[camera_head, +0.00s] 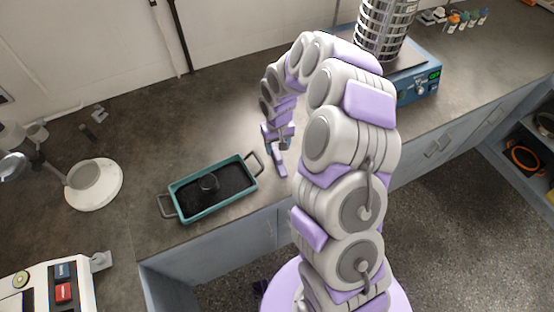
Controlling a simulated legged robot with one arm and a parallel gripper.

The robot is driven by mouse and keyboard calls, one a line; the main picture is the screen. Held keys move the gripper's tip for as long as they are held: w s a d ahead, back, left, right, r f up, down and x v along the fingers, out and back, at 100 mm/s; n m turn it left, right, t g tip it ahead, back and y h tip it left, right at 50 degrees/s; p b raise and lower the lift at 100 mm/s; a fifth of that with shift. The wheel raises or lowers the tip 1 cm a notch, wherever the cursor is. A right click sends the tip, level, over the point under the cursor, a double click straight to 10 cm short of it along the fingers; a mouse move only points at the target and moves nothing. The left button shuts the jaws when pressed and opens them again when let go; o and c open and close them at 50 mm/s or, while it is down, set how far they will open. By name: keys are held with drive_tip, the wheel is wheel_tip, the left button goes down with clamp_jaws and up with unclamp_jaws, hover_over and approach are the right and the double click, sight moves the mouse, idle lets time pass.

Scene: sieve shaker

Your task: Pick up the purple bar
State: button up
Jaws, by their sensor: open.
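My gripper (277,146) points down over the counter, just right of the teal tray, and is open. A short purple piece (280,167) shows at its lower end near the counter's front edge. From this view I cannot tell whether that piece is the purple bar or one of my purple fingers, nor whether it touches the counter. No other purple bar is clear to see. My arm hides part of the counter to the right of the gripper.
A teal tray (187,208) with side handles and dark contents stands left of the gripper. A sieve stack (384,28) on a blue shaker (427,87) stands at the back right. A white round-based device (105,190) is at left. The counter behind the tray is mostly clear.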

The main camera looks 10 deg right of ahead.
sight(277, 153)
drive_tip(key=shift+w+f+b, duration=0.1)
drive_tip(key=shift+f+b, duration=0.8)
drive_tip(key=shift+f, duration=1.9)
drive_tip(key=shift+c, duration=0.3)
clamp_jaws()
drive_tip(key=shift+r, duration=0.1)
